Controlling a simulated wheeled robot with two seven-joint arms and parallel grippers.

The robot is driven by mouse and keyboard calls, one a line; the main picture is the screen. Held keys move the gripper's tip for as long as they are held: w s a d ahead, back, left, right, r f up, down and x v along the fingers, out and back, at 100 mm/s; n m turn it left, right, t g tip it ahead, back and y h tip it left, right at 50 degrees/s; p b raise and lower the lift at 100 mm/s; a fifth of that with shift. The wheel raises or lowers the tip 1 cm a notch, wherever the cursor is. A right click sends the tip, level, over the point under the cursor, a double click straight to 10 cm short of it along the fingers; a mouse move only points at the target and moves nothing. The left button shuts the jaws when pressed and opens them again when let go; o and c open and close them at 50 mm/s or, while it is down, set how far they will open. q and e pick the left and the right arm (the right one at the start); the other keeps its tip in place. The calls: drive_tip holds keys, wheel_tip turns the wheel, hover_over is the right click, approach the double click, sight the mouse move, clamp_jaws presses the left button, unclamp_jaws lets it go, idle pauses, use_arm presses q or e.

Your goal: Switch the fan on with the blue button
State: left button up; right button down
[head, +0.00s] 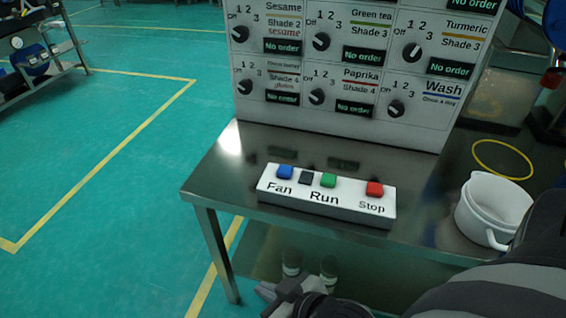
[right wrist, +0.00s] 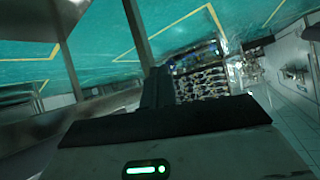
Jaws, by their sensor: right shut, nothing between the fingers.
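A white button box (head: 325,205) lies on the steel table, near its front edge. The blue button (head: 285,171) sits at its left end, above the word Fan. A green button (head: 328,180) is above Run and a red button (head: 374,188) is above Stop. My right gripper (head: 268,291) is shut and empty at the bottom of the head view, in front of and below the table's front edge, apart from the box. In the right wrist view its dark fingers (right wrist: 158,88) point up the picture. My left gripper is not in view.
The steel table (head: 225,175) has free room left of the box. A white panel (head: 345,133) with knobs and displays stands behind. A white pot (head: 492,208) and a yellow ring (head: 502,160) are at the right. Two jars (head: 328,268) stand below the table.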

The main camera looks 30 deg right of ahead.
drive_tip(key=w+d+r+n+t, duration=0.45)
drive_tip(key=w+r+n, duration=0.3)
drive_tip(key=r, duration=0.25)
drive_tip(key=w+a+r+n+g+y+p, duration=0.15)
drive_tip(key=r+n+y, duration=0.45)
drive_tip(key=n, duration=0.9)
drive_tip(key=w+a+r+n+g+y+p, duration=0.1)
drive_tip(key=w+a+r+n+g+y, duration=0.35)
drive_tip(key=n, duration=1.05)
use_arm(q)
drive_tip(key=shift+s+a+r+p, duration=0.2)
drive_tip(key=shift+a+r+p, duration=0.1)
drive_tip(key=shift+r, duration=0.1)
use_arm(e)
drive_tip(key=w+d+r+n+h, duration=0.1)
drive_tip(key=w+d+n+h, duration=0.1)
drive_tip(key=d+n+h, duration=0.3)
drive_tip(key=w+d+n+h, duration=0.1)
drive_tip(key=d+n+h, duration=0.3)
drive_tip(key=d, duration=0.9)
drive_tip(key=shift+w+r+n+g+h, duration=0.35)
drive_tip(key=shift+h, duration=0.5)
